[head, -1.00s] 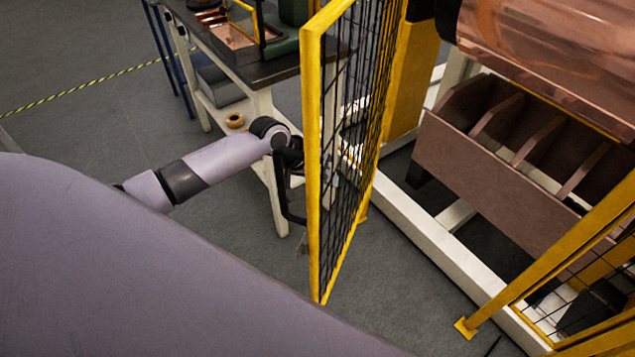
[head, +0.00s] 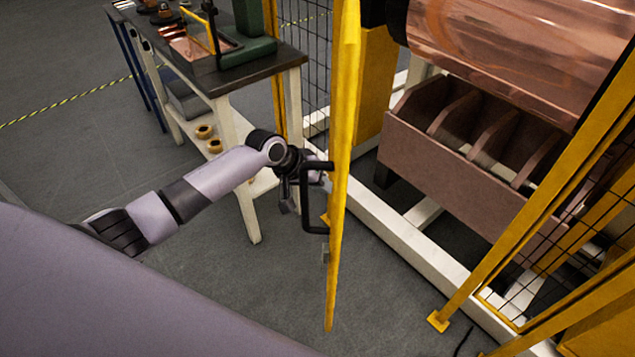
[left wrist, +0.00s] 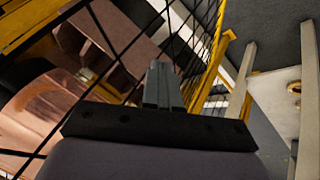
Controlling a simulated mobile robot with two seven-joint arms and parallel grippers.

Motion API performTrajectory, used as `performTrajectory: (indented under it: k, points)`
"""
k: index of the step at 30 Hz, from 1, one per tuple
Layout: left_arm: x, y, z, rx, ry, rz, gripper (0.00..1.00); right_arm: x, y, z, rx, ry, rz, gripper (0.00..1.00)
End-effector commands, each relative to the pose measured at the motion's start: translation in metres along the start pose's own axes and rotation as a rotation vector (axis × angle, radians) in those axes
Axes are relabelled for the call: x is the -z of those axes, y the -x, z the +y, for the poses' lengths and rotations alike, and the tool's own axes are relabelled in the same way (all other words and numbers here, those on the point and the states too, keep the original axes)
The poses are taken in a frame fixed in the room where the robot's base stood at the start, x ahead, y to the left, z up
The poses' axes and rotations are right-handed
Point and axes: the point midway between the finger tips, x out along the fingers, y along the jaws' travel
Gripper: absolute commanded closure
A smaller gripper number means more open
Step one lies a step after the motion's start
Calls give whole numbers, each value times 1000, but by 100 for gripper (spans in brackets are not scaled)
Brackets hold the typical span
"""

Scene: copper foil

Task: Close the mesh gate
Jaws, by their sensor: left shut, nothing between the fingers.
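The mesh gate (head: 342,170) has a yellow frame and shows almost edge-on in the head view, standing out from the machine. Its black handle (head: 306,198) is on its left face. My left gripper (head: 318,178) is at the gate's left side, next to the handle and partly hidden by it. In the left wrist view its fingers (left wrist: 163,75) are together with nothing between them, and the gate's dark mesh (left wrist: 135,45) lies just beyond. I cannot tell whether the fingers touch the gate. My right gripper is not in view.
A yellow fence post (head: 440,318) with mesh stands at right. Behind the gate are a large copper roll (head: 500,50) and a brown divided bin (head: 450,180). A workbench (head: 225,80) stands at back left. Grey floor (head: 390,300) is clear between gate and post.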

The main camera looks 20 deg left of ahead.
Motion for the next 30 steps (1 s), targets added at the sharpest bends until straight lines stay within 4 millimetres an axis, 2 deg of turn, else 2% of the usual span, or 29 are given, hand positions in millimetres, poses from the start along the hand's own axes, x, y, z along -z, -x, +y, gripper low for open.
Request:
performTrajectory:
  k: [14, 30]
  points:
    - [8, -29, 44, -4, 1, -1, 100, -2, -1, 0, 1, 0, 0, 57]
    - [29, -73, 102, 10, 25, 14, 100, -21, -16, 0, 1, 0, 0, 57]
